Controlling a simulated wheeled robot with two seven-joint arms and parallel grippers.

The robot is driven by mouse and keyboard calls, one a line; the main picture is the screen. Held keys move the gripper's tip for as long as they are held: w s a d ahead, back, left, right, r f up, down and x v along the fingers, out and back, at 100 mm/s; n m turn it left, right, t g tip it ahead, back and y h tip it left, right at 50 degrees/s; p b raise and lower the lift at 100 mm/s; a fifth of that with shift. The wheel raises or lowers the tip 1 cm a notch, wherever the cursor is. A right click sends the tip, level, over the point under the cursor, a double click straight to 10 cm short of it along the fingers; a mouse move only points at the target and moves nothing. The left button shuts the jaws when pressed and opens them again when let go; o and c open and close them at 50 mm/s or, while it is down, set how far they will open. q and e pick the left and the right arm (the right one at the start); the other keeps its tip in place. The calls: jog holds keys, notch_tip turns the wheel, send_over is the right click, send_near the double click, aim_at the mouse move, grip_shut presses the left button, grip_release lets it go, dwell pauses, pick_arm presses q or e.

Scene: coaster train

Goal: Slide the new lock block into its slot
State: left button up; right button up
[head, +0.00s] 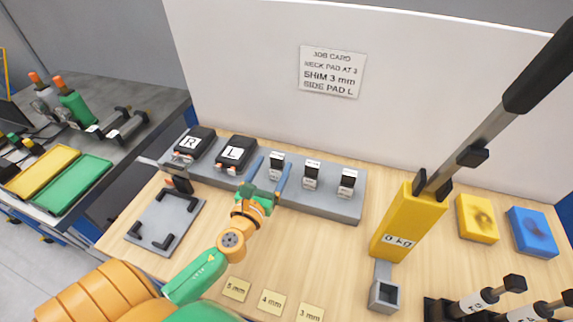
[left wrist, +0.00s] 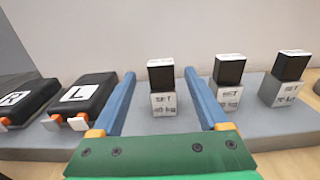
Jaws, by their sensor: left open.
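Three small blocks with black tops and white "SET" labels stand upright in a row on a grey rack (head: 335,205); the numbers are too small to read surely. They are the left block (head: 277,166), middle block (head: 311,175) and right block (head: 347,183). My left gripper (head: 273,163) is open and empty, its blue fingers pointing at the left block. In the left wrist view this block (left wrist: 162,103) appears between the fingers; I cannot tell whether the tips reach it. A grey square socket (head: 384,294) is in front of a yellow lever unit (head: 408,226) marked "0 kg". My right gripper is out of view.
Black pads marked R (head: 192,142) and L (head: 236,152) lie on the rack's left end. A grey plate with black corners (head: 166,222) lies at left. Shim labels (head: 271,302) lie in front. Yellow (head: 477,218) and blue (head: 533,231) blocks are at right. The mid-table is clear.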

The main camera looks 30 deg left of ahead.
pick_arm(q)
jog(key=shift+f+b, duration=0.3)
jog(key=shift+f, duration=0.3)
jog(key=shift+s+d+r, duration=0.1)
jog(key=shift+s, duration=0.15)
jog(key=shift+w+r, duration=0.25)
jog(key=shift+r, duration=0.05)
jog(key=x, duration=0.6)
jog(key=shift+w+f, duration=0.1)
jog(key=shift+w, duration=0.25)
jog(key=shift+s, duration=0.1)
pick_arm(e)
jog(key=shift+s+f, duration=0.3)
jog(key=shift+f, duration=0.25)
pick_arm(q)
jog(key=c, duration=0.3)
grip_shut()
